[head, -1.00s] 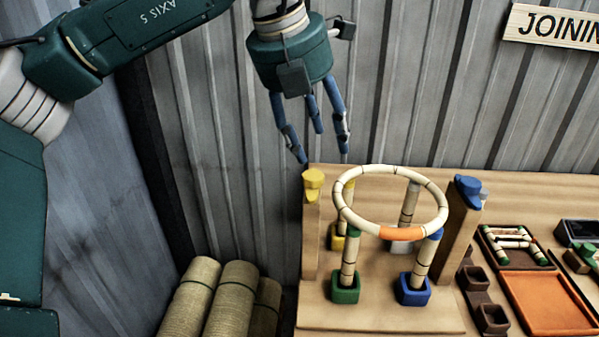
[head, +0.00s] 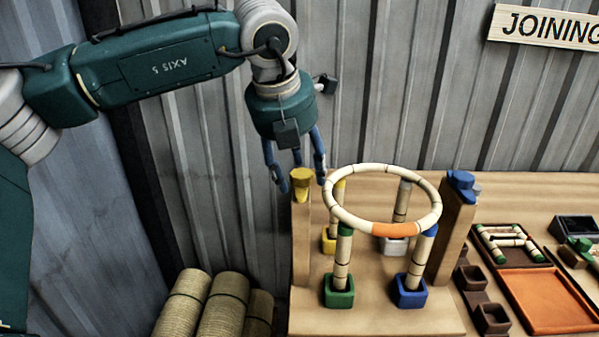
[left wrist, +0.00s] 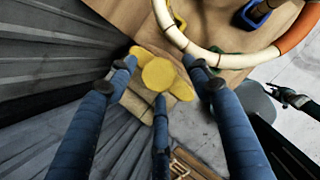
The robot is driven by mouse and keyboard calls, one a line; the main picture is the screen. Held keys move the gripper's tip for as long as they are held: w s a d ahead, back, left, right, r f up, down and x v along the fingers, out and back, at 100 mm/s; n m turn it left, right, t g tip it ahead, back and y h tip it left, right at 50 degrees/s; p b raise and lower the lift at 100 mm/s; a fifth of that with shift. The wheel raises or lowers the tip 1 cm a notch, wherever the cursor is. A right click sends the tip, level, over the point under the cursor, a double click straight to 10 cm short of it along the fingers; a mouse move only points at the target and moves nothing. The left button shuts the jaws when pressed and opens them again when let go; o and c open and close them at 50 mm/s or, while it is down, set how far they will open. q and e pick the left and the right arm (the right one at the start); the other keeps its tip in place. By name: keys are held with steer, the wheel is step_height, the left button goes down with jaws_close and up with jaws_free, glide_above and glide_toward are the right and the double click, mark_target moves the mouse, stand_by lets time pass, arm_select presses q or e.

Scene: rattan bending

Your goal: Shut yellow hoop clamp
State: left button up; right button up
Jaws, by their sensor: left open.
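The yellow hoop clamp (head: 301,178) sits on top of a wooden post at the left of the bench. In the left wrist view the yellow clamp (left wrist: 158,74) shows from above, with a round knob and arms to either side. The rattan hoop (head: 345,216), cream with an orange section, rests on several upright poles just right of it. My left gripper (head: 300,180) is open, its blue fingers reaching down around the clamp. In the left wrist view my left gripper's fingers (left wrist: 160,80) stand spread around the knob; I cannot tell whether any touches. My right gripper is not in view.
A blue clamp (head: 463,183) tops the post at the hoop's right. An orange tray (head: 545,300) and brown holders lie further right. Rattan bundles (head: 222,305) stand left of the bench. The corrugated wall (head: 400,80) is close behind.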

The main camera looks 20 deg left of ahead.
arm_select(q)
steer(key=c, duration=0.9)
steer(key=shift+c, duration=0.9)
